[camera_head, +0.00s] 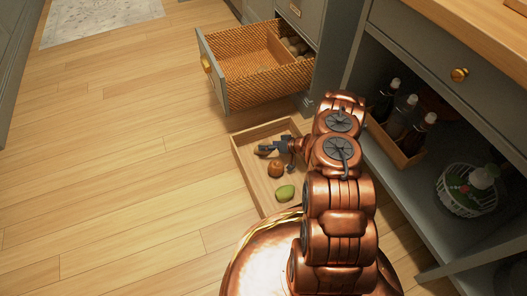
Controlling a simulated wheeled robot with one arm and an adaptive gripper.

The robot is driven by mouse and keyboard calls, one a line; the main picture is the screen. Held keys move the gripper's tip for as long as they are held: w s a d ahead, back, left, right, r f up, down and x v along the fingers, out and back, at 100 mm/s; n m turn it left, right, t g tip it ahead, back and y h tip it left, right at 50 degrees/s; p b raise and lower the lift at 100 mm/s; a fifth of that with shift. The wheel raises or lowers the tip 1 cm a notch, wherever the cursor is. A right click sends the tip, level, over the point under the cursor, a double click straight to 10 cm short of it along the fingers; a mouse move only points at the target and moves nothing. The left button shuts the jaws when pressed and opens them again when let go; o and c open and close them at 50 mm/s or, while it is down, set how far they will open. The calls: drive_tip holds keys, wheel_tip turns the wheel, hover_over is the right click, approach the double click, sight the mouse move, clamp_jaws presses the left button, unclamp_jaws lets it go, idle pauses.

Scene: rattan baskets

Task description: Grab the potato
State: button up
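A shallow wooden tray (245,171) lies on the floor beside my arm. My gripper (266,148) is low over its far part, pointing left. A small brownish thing (258,150) shows at my fingertips; it may be the potato, but it is too small and partly hidden to be sure. I cannot tell whether my fingers are closed on it. A round orange-brown item (276,169) lies in the tray just in front of the gripper, apart from it. A green oval item (285,193) lies nearer in the tray.
An open drawer with a woven rattan basket (252,78) stands beyond the tray, with several brownish items (295,47) at its right. An open cabinet at the right holds a box of dark bottles (402,124) and a white wire basket (466,192). The wooden floor (110,160) at left is clear.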

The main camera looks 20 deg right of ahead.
drive_tip(key=shift+w+a+f, duration=0.2)
drive_tip(key=shift+a+f, duration=0.1)
drive_tip(key=c, duration=1.3)
